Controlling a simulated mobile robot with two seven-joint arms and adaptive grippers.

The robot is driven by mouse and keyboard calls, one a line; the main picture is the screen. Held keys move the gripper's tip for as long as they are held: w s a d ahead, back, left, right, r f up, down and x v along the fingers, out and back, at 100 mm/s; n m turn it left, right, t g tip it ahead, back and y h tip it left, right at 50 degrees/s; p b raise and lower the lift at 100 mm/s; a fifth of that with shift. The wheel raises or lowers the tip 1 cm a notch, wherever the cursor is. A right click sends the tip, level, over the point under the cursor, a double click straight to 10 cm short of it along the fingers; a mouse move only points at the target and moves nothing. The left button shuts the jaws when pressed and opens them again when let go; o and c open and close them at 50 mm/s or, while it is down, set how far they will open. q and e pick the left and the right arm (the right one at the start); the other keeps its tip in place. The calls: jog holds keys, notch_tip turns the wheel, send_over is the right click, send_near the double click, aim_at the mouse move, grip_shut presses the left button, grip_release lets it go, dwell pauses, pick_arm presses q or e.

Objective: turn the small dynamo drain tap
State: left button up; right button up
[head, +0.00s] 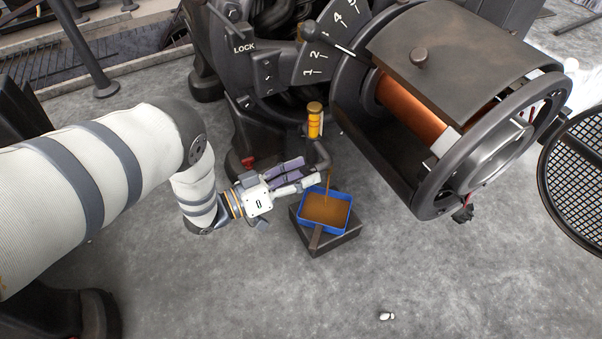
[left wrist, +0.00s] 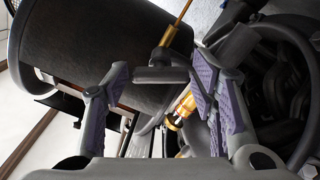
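The small drain tap (head: 321,157) is a dark bent pipe low on the dynamo, below a yellow sight glass with a brass cap (head: 314,119). A thin brown stream (head: 330,182) runs from it into a blue tray (head: 347,222) holding brown liquid. My left gripper (head: 306,172) is beside the tap, with purple-padded fingers. In the left wrist view the tap's grey bar-shaped handle (left wrist: 161,75) lies between the spread fingertips (left wrist: 157,80). A gap shows at its left end; the right end is close to the pad, and contact is unclear. My right gripper is out of view.
The tray sits on a dark block (head: 335,243). A large drum with a copper coil (head: 411,107) overhangs at right. A dark frame with a numbered scale (head: 322,55) stands behind the tap. The front floor is mostly clear; a small white piece (head: 387,316) lies there.

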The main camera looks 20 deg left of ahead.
pick_arm(q)
jog(key=c, duration=0.6)
jog(key=m+p, duration=0.1)
jog(key=m, duration=0.1)
jog(key=shift+r+m+p, duration=0.2)
jog(key=shift+m+p, duration=0.1)
jog(key=shift+p, duration=0.05)
jog(key=m, duration=0.2)
jog(key=shift+f+m+p, duration=0.2)
jog(key=shift+m+p, duration=0.1)
jog(key=shift+m, duration=0.1)
jog(key=o, duration=1.1)
jog(key=shift+o, duration=0.2)
jog(key=v, duration=1.2)
